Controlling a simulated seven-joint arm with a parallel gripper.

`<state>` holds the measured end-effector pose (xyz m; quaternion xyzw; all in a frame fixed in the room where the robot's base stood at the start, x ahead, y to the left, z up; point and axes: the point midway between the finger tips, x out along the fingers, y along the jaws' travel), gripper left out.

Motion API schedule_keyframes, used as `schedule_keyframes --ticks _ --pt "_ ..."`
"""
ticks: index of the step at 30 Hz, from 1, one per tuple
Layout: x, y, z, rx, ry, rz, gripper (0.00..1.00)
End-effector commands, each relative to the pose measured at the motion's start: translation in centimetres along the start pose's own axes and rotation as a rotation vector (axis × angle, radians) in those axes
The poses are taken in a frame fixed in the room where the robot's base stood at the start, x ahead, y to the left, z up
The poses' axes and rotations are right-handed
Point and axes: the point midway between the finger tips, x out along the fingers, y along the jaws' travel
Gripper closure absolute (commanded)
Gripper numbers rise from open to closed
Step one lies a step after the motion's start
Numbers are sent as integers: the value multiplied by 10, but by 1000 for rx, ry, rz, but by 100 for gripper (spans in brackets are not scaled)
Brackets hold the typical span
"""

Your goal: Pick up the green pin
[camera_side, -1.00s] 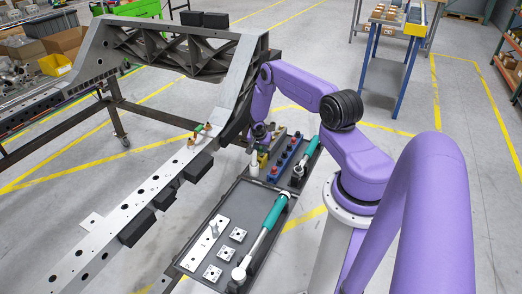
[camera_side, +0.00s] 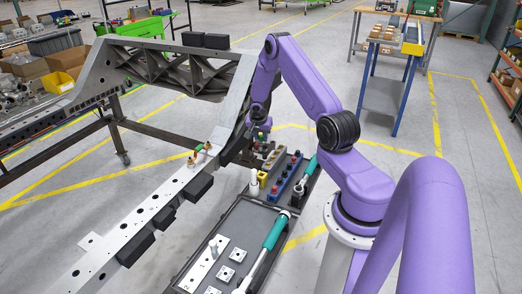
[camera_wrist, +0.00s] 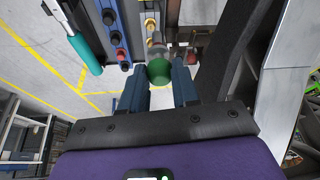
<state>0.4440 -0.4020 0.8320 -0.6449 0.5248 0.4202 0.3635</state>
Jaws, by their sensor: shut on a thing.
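In the wrist view the green pin (camera_wrist: 159,71) is between the two fingers of my gripper (camera_wrist: 160,78), which is shut on it. Its rounded green end faces the camera; a greyish part shows beyond it. In the side view my gripper (camera_side: 260,122) is above the row of pin holders, beside the sloping chassis beam.
A blue holder with red-topped pins (camera_side: 287,180) and a grey holder (camera_side: 273,160) stand below. A white cylinder (camera_side: 254,186) is in front. The chassis (camera_side: 240,88) rises close on the left. A dark tray (camera_side: 247,222) holds metal plates and a teal-handled tool (camera_side: 275,231).

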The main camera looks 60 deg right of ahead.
Motion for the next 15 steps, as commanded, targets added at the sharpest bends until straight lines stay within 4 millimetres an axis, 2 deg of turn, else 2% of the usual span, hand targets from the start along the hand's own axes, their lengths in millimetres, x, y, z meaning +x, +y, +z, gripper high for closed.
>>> schedule_keyframes --ticks 1,6,15 --pt "-14 -1 -7 4 5 -3 100" --pt "-50 -2 -22 5 5 -1 100" --pt "-95 -3 -40 1 3 0 100"
